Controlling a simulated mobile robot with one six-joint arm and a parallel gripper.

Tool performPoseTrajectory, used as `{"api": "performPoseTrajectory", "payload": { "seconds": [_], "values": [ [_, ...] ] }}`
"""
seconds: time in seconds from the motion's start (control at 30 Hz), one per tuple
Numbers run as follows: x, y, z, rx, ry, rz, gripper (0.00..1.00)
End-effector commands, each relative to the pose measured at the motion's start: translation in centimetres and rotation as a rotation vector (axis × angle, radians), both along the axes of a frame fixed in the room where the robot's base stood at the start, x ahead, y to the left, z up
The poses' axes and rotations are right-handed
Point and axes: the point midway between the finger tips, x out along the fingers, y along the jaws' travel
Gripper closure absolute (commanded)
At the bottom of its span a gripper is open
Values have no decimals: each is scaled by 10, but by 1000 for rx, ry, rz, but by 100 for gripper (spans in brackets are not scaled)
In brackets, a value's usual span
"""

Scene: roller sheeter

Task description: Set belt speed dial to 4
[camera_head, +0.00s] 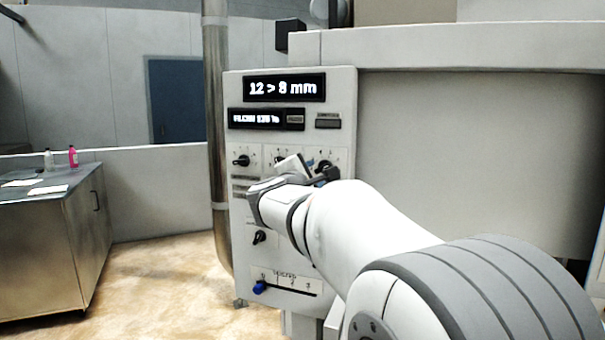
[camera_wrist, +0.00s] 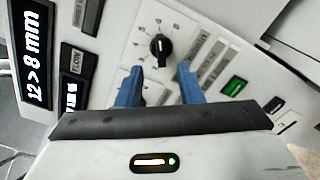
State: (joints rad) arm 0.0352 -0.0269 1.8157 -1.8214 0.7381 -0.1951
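A black rotary dial (camera_wrist: 160,46) with a white pointer line and a ring of small marks shows in the wrist view, just beyond my fingertips. My gripper (camera_wrist: 160,67) has its two blue fingers spread apart with nothing between them; the dial lies in line with the gap. The marks are too small to read. In the head view, my wrist covers the middle of the grey control panel (camera_head: 345,105). A dial at its upper right (camera_head: 323,167) and one at its upper left (camera_head: 242,160) show. I cannot read which label says belt speed.
A display (camera_head: 284,88) reads "12 > 8 mm". A green button (camera_wrist: 232,87) is close to the right finger. A metal cabinet (camera_head: 50,240) stands at left.

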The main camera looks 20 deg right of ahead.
Motion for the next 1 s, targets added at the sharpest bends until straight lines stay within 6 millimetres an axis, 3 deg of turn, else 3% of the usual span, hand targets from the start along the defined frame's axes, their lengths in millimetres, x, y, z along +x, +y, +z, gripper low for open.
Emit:
{"api": "performPoseTrajectory", "payload": {
  "seconds": [0.3,0.7,1.0],
  "values": [
    [35,-35,0,2,1,-4,66],
    [42,-42,-1,3,1,-3,66],
    [42,-42,-1,4,1,-4,90]
  ]
}}
